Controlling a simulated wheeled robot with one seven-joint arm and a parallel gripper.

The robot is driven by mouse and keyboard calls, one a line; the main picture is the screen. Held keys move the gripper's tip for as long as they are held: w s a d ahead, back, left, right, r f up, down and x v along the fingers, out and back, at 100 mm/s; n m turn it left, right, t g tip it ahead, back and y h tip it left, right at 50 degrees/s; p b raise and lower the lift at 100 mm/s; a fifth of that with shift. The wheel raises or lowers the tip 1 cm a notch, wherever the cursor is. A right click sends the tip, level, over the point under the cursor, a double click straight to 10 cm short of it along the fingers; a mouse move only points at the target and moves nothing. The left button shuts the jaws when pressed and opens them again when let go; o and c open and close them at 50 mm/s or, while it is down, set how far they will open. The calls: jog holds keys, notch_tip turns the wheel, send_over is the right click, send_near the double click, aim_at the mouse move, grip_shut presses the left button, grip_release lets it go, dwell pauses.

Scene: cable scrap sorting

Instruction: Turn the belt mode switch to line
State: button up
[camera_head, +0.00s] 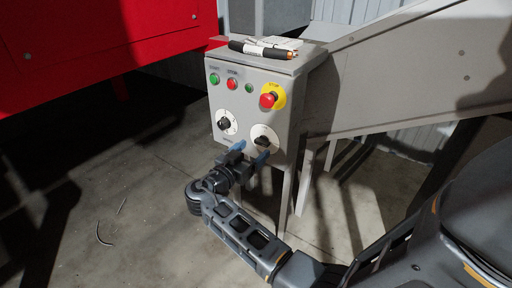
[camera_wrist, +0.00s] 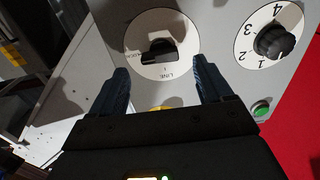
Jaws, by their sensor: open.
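The belt mode switch (camera_head: 263,141) is a black knob on a round white plate, low on the right of the grey control box's front. In the wrist view the switch (camera_wrist: 158,50) lies between and beyond my fingertips, its handle lying roughly sideways with one end toward the left-hand label. No contact is visible.
The control box (camera_head: 249,95) also has a numbered dial (camera_head: 225,123), a red emergency stop (camera_head: 268,100) on yellow, and small green and red buttons. Cable pieces (camera_head: 262,50) lie on top. A red machine (camera_head: 90,40) stands left, a grey chute (camera_head: 410,75) right.

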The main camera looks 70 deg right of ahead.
aim_at(260, 144)
jog(key=shift+x, duration=1.85)
jog(key=c, duration=1)
jog(key=shift+c, duration=0.2)
